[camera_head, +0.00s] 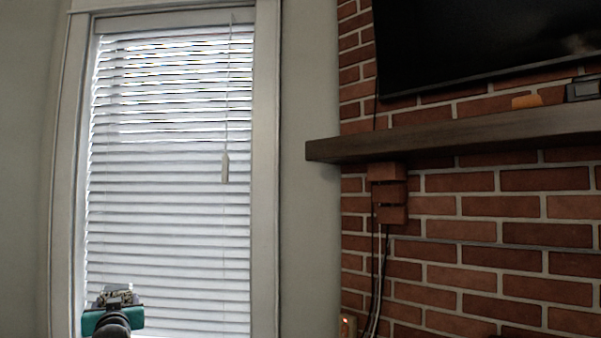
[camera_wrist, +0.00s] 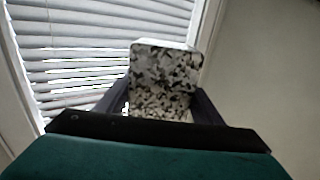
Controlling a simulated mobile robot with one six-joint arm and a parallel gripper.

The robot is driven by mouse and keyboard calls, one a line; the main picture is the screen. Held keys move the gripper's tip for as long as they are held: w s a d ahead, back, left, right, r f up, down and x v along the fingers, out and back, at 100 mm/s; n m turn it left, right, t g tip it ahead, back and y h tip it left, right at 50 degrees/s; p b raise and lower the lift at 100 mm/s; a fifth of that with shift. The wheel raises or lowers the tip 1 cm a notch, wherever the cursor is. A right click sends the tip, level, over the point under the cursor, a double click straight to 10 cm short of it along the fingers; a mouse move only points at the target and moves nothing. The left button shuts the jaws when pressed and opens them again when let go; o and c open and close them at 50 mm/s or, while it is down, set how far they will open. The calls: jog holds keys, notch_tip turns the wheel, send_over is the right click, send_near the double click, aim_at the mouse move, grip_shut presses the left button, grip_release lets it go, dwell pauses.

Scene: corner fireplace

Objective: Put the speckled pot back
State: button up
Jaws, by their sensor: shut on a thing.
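The speckled pot (camera_wrist: 162,80) is black, grey and white, and fills the space between the two dark fingers of my gripper (camera_wrist: 160,106) in the wrist view. My gripper is shut on it and holds it in front of the window blinds. In the head view my teal wrist (camera_head: 112,318) shows at the lower left, before the window. A small speckled patch above it there is too small to make out clearly.
A window with white blinds (camera_head: 170,170) is at the left. A dark wooden mantel (camera_head: 450,137) juts from the brick wall (camera_head: 480,207) at the right, with a small orange thing (camera_head: 526,101) and a dark device (camera_head: 582,90) on it. A black screen (camera_head: 480,40) hangs above. Cables run down the bricks.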

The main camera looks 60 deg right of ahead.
jog(key=s+d+r+m+g+h+p, duration=0.25)
jog(key=s+d+r+p, duration=0.25)
jog(key=s+d+r, duration=0.4)
jog(key=s+d+r+m+g+h+p, duration=0.2)
jog(key=s+d+r+g+p, duration=0.15)
jog(key=s+d+r, duration=0.55)
jog(key=s+d+r+m+g+h+p, duration=0.2)
jog(key=s+d+r+m+p, duration=0.25)
jog(key=r, duration=0.75)
jog(key=s+d+r+m+g+p, duration=0.1)
jog(key=s+r+g+p, duration=0.3)
jog(key=s+r, duration=0.5)
jog(key=s+d+r+m+g+p, duration=0.2)
jog(key=s+d+r+g+p, duration=0.1)
jog(key=s+r, duration=0.6)
jog(key=s+d+r+m+g+h+p, duration=0.1)
jog(key=s+d+r+m+g+p, duration=0.1)
jog(key=s+r+p, duration=0.4)
jog(key=s+d+r+g, duration=0.1)
jog(key=s+r+g, duration=0.1)
jog(key=s, duration=0.4)
jog(key=shift+d+r+g+p, duration=0.3)
jog(key=shift+d+r, duration=0.1)
jog(key=shift+r, duration=0.35)
jog(key=shift+w+d, duration=0.1)
